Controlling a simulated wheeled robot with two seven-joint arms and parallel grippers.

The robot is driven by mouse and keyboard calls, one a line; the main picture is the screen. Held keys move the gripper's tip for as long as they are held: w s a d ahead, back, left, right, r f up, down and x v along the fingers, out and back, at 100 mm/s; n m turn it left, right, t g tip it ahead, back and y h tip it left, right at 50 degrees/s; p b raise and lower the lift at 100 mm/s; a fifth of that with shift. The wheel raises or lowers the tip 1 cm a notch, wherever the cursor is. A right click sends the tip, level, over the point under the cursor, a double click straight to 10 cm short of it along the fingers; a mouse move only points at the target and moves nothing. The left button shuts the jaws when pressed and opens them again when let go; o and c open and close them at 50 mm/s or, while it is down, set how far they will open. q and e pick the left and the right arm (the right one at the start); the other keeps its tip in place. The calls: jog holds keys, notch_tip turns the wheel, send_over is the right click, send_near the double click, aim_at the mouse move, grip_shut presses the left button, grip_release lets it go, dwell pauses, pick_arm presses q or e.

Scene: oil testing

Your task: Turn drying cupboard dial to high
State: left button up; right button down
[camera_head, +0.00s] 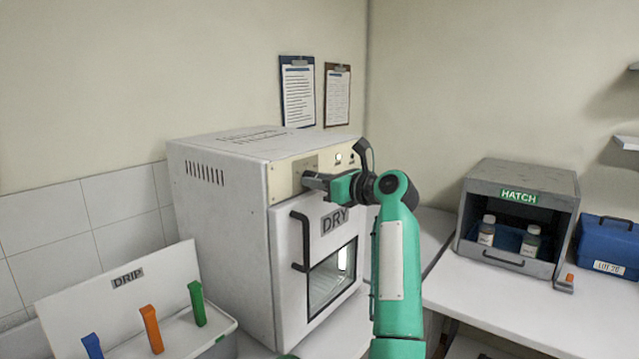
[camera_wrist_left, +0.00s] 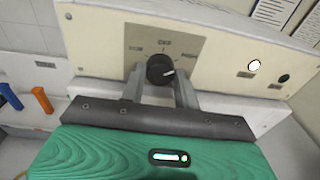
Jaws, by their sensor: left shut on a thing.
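The white drying cupboard (camera_head: 230,230), labelled DRY, stands left of centre in the head view, its door closed. Its dial (camera_wrist_left: 160,69) is a black knob on a metal plate in the cream control panel (camera_wrist_left: 105,45). A light mark on the knob points to the lower right in the wrist view. Small labels lie to its left, above and right; the upper one looks like OFF, the others are too blurred to read surely. My left gripper (camera_head: 310,181) is at the panel, its fingers (camera_wrist_left: 160,86) shut on the dial from both sides. The gripper hides the dial in the head view.
A black door handle (camera_head: 299,240) juts out below the gripper. A lit round lamp (camera_wrist_left: 254,65) and a black button (camera_wrist_left: 283,78) are right of the dial. The DRIP rack (camera_head: 130,310) stands left; the grey HATCH box (camera_head: 465,215) and blue case (camera_head: 607,247) stand right.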

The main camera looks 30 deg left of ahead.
pick_arm(q)
jog(key=shift+m, duration=0.4)
jog(key=shift+r, duration=0.1)
pick_arm(e)
jog(key=shift+a, duration=0.3)
pick_arm(q)
jog(key=o, duration=0.7)
pick_arm(e)
jog(key=shift+d+f, duration=0.1)
